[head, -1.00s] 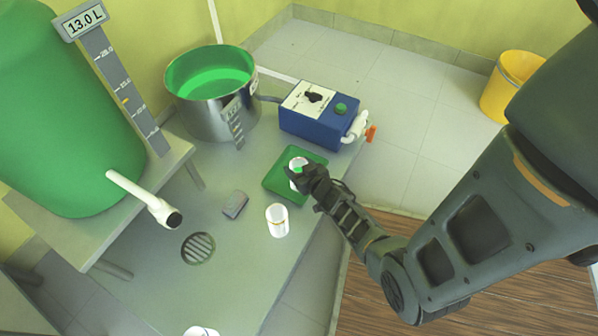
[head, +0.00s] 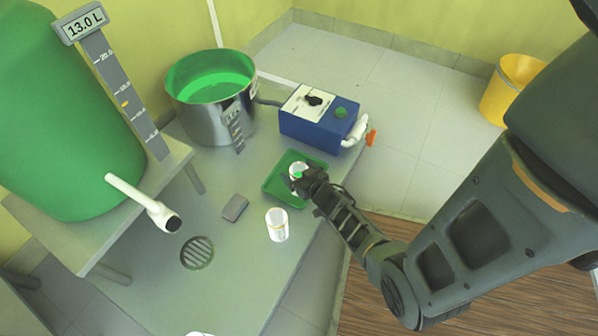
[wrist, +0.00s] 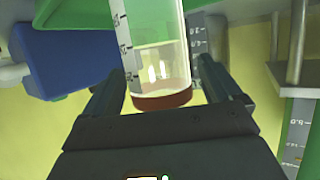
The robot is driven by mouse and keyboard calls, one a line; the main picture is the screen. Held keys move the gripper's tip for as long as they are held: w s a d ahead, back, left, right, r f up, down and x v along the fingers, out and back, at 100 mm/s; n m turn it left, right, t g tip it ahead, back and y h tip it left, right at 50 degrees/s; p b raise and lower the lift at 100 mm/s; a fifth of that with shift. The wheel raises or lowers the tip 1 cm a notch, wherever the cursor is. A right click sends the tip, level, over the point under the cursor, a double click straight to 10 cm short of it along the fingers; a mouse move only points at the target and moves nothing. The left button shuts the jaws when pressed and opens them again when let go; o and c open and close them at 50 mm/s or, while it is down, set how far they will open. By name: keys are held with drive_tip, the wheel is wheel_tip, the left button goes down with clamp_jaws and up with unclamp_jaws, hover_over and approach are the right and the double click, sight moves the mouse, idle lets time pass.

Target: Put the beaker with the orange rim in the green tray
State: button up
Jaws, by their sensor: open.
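A clear beaker (wrist: 152,45) with an orange-brown rim (wrist: 162,99) and a grey scale on its side is between my fingers in the wrist view. My gripper (wrist: 168,80) is open, with a gap showing between each finger and the glass. In the head view the beaker (head: 297,170) is over the green tray (head: 275,187) and seems to stand in it, but my gripper (head: 305,180) hides its lower part. The rim colour is not clear there.
Another white-looking beaker (head: 277,226) stands on the grey table in front of the tray. A blue control box (head: 312,130) and a steel pot (head: 212,105) stand behind it. A grey block (head: 235,207) and a drain (head: 197,252) lie to the left.

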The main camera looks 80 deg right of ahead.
drive_tip(key=shift+r, duration=0.25)
drive_tip(key=s+a+r+n+t+y+p, duration=0.1)
drive_tip(key=s+a+r+p, duration=0.1)
drive_tip(key=s+a+r, duration=0.3)
drive_tip(key=s+a+r+n+p, duration=0.1)
drive_tip(key=a+r, duration=0.2)
drive_tip(key=a, duration=0.3)
drive_tip(key=s+a+r+t+y+p, duration=0.1)
drive_tip(key=s+a+r+p, duration=0.1)
drive_tip(key=s+a+r, duration=0.3)
drive_tip(key=s+a+r+n+t+y, duration=0.1)
drive_tip(key=a+r, duration=0.4)
drive_tip(key=r, duration=0.5)
drive_tip(key=s+a+r+n+t+y, duration=0.1)
drive_tip(key=a+r+n+y, duration=0.2)
drive_tip(key=a+r, duration=0.3)
drive_tip(key=s+a+r+n+t+y, duration=0.1)
drive_tip(key=a+r, duration=0.4)
drive_tip(key=r, duration=0.9)
drive_tip(key=shift+s+a+r+n+y, duration=0.15)
drive_tip(key=shift+s+a+n+y, duration=0.1)
drive_tip(key=shift+n+y, duration=0.75)
